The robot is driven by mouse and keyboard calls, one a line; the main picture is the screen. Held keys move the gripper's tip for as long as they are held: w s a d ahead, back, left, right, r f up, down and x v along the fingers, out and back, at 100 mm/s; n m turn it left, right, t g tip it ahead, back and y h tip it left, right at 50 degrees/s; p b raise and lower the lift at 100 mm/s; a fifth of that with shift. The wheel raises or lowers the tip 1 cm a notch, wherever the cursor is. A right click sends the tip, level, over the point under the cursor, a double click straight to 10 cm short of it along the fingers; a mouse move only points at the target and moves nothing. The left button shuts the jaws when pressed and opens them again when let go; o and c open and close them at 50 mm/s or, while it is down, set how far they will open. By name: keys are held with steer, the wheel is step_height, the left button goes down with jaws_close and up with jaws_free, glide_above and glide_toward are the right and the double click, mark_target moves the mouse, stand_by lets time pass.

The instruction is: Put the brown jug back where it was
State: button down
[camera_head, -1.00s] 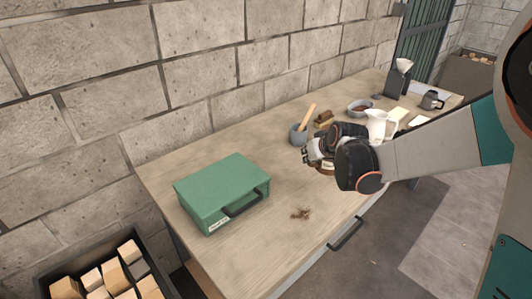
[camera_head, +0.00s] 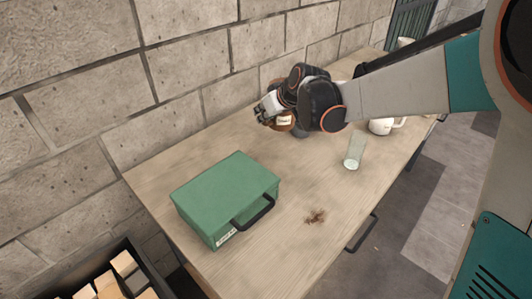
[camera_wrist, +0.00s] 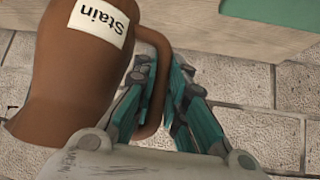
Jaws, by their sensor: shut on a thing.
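The brown jug (camera_wrist: 75,75) fills the left of the wrist view, with a white label reading "Stain" on its side. My gripper (camera_wrist: 158,95) is shut on the jug's handle, with the teal fingers on both sides of it. In the head view my gripper (camera_head: 268,108) is over the far, wall side of the table, and only a small part of the brown jug (camera_head: 286,120) with its label shows beneath it. The jug's base is hidden in the head view, so I cannot tell whether it touches the table.
A green case (camera_head: 225,195) with a dark handle lies on the near left of the table (camera_head: 285,250). A clear glass (camera_head: 354,152) and a white pitcher (camera_head: 382,126) stand to the right. The block wall runs close behind.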

step_height(320, 180, down, 14)
steer(key=b, duration=0.4)
steer(key=shift+f, duration=0.25)
steer(key=shift+f+b, duration=0.1)
steer(key=shift+b, duration=0.25)
steer(key=c, duration=1.6)
jaws_free()
steer(key=shift+c, duration=0.2)
